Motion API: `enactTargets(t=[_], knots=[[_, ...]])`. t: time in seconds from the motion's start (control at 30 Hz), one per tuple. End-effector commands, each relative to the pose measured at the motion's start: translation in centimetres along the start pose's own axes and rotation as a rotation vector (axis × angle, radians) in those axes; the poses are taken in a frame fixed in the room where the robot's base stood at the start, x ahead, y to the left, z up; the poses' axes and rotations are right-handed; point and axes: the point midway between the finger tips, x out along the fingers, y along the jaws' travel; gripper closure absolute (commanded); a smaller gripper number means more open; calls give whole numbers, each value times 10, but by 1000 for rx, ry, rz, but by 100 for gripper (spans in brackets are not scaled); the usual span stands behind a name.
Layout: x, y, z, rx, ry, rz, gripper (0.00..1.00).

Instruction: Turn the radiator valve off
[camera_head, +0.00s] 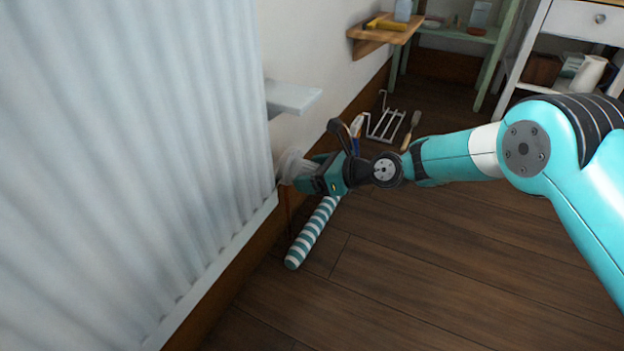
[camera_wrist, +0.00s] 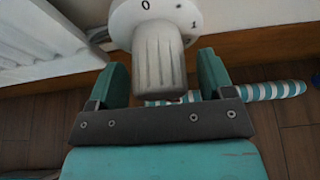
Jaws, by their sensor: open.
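The radiator valve (camera_wrist: 160,55) is a white dial with a ribbed grey-white knob. In the wrist view the marks 0 and 1 show on its dial, with 0 near the top and 1 to the right. In the head view the valve (camera_head: 291,166) sits at the lower right end of the white radiator (camera_head: 130,140). My gripper (camera_wrist: 163,85) is open, with one green finger on each side of the knob. A gap shows between each finger and the knob. In the head view my gripper (camera_head: 306,177) is at the valve and partly hides it.
A striped draught roll (camera_head: 313,232) lies on the floor below my gripper. A small white shelf (camera_head: 291,96) juts out above the valve. A wire rack (camera_head: 384,125) and a brush (camera_head: 411,130) lie farther back. The wooden floor at the front right is clear.

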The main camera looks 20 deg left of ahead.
Motion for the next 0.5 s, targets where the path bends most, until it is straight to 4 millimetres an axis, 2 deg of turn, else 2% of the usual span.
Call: enactTargets(t=[0.23, 0.27, 0.47, 0.5], knots=[[1, 0, 1, 0, 0, 0, 26], [1, 0, 1, 0, 0, 0, 28], [1, 0, 0, 0, 0, 0, 74], [1, 0, 0, 0, 0, 0, 75]])
